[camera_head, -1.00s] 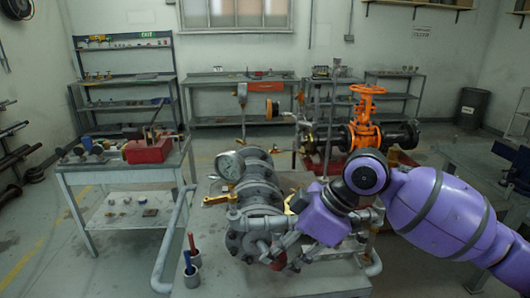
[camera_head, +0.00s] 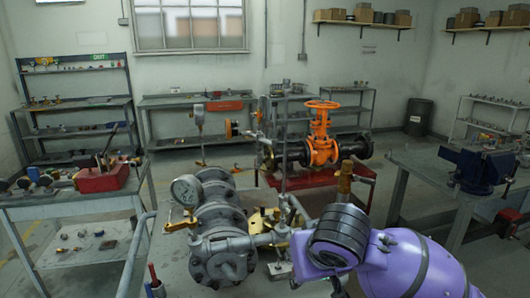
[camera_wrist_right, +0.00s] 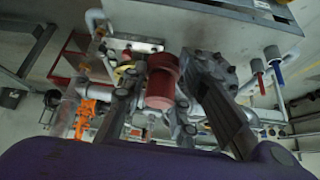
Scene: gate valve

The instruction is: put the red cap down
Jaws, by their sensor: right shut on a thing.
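The red cap (camera_wrist_right: 162,82) is a short red cylinder with a wider rim, seen in the right wrist view. My right gripper (camera_wrist_right: 164,70) is shut on it, with one grey finger on each side. In the head view the purple right arm reaches in from the lower right, in front of the grey flanged valve body (camera_head: 216,228). The cap cannot be made out in the head view. The wrist view shows it in front of the workbench, but its height over any surface cannot be told. My left gripper is not in view.
A pressure gauge (camera_head: 186,190) stands up from the grey valve body. An orange gate valve (camera_head: 322,145) is farther back on a red stand. A bench with a blue vice (camera_head: 483,172) is at right. A red toolbox (camera_head: 102,178) sits on the left table.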

